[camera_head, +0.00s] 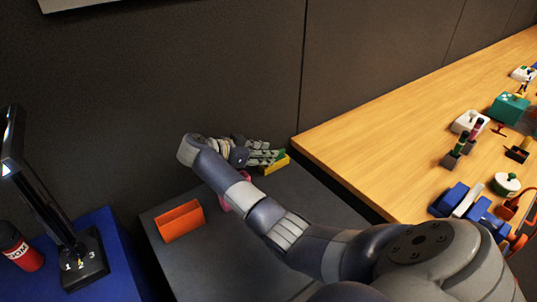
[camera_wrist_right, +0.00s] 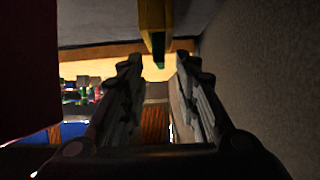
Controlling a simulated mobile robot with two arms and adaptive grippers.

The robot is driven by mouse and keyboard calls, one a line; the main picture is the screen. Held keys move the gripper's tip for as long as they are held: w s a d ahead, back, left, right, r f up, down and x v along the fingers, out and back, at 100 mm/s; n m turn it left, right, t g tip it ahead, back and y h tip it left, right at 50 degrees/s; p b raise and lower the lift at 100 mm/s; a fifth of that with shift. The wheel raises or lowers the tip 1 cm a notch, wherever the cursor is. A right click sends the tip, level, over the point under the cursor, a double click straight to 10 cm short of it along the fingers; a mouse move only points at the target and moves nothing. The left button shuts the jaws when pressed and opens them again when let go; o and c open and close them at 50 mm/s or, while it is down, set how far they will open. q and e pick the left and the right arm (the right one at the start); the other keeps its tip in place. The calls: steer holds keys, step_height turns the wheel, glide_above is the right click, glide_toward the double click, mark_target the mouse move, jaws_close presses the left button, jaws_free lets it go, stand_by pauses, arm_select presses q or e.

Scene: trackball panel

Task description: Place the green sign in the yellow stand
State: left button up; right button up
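The yellow stand (camera_head: 275,167) is on the grey table by the dark wall. The green sign (camera_head: 281,155) shows as a small green piece at the stand's top and appears to sit in it; my gripper hides part of both. My right gripper (camera_head: 268,157) is beside them. The yellow stand (camera_wrist_right: 145,14) and a green strip of the sign (camera_wrist_right: 158,42) show just beyond the fingertips. My left gripper is not in view.
An orange stand (camera_head: 180,220) is at the grey table's left, and a pink stand (camera_head: 227,204) is partly behind my right arm. A wooden table (camera_head: 390,130) with several devices is at right. A blue surface (camera_head: 110,235) holds a black device (camera_head: 82,262) and a red can (camera_head: 20,250).

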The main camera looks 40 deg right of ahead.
steer(key=v, duration=1)
